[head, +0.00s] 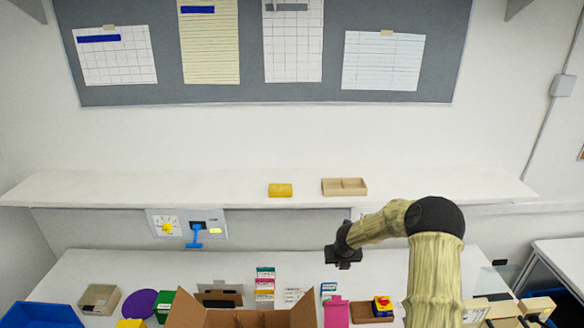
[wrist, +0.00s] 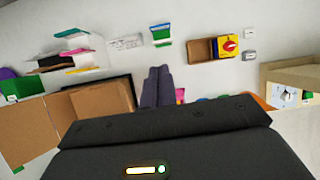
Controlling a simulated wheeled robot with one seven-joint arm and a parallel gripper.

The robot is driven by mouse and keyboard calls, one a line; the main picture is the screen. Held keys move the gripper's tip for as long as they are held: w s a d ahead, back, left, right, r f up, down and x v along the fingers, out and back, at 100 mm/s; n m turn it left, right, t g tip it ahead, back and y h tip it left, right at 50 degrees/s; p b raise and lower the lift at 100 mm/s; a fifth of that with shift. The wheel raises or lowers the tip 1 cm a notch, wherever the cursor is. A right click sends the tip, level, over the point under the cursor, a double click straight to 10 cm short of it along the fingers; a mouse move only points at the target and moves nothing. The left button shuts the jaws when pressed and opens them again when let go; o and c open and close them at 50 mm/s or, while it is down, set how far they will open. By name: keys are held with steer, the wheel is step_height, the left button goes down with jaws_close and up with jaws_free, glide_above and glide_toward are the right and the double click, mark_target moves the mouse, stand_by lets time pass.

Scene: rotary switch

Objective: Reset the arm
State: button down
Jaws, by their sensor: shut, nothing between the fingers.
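My arm reaches in from the right in the head view, bent over the table. My gripper (head: 344,257) is shut and empty, held above the table in front of the shelf. In the wrist view its two dark fingers (wrist: 157,86) lie together with nothing between them. My gripper is well to the right of this panel and touches nothing that I can see.
A cardboard box (head: 240,318) stands open at the front of the table. The shelf (head: 130,188) holds a yellow block (head: 280,190) and a wooden tray (head: 344,187). A blue bin (head: 40,316) is at left.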

steer(key=s+a+r+n+t+y+b, duration=0.1)
steer(key=s+a+r+n+b, duration=0.3)
steer(key=n, duration=0.6)
steer(key=s+a+r+n+y+b, duration=0.15)
steer(key=s+a+n+b, duration=0.35)
steer(key=n, duration=0.6)
steer(key=s+f+n+g+h+b, duration=0.1)
steer(key=s+n+b, duration=0.1)
steer(key=s+n, duration=0.6)
steer(key=s+d+f+n+g+h+b, duration=0.1)
steer(key=s+n, duration=0.6)
steer(key=s, duration=0.9)
steer(key=shift+s+d+f+n+g+b, duration=0.2)
steer(key=shift+d+f+n+g+b, duration=0.15)
steer(key=shift+g+b, duration=0.45)
